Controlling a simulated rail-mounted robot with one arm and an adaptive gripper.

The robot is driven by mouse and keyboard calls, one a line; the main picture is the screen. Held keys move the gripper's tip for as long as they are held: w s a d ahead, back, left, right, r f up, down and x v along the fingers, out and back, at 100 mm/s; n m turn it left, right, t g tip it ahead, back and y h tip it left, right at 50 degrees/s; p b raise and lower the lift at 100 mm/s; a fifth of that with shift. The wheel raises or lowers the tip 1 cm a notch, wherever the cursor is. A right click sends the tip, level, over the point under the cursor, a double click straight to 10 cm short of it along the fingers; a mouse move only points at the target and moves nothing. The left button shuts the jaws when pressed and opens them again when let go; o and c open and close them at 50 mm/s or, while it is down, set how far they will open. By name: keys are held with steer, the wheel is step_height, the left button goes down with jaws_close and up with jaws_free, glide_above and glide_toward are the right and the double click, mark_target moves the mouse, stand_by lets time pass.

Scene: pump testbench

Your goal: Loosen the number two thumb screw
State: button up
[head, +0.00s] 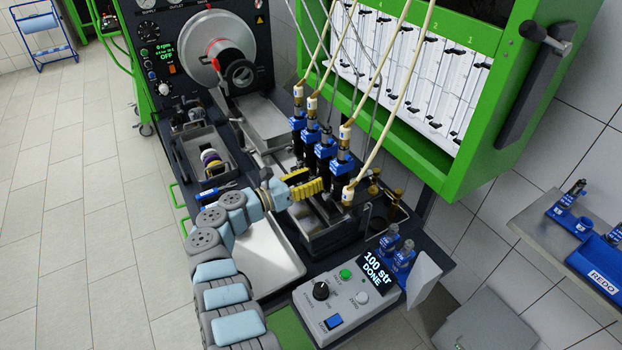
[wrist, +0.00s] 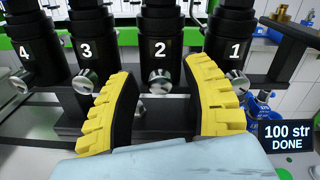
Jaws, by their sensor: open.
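The number two thumb screw (wrist: 159,81) is a round silver knob on the front of the black holder marked 2 (wrist: 160,50), at the middle of the wrist view. My gripper (wrist: 166,92) has yellow ribbed fingers spread apart, one on each side of that screw and short of touching it. The fingers hold nothing. In the head view my gripper (head: 305,188) faces the row of injectors from the left, and the number two screw cannot be made out there.
Neighbouring thumb screws 3 (wrist: 87,80) and 1 (wrist: 238,82) sit close outside the fingers. A control box (head: 345,298) with a display reading "100 str DONE" (head: 374,268) stands at the front right. A metal tray (head: 262,258) lies below my arm.

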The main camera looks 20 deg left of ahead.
jaws_close()
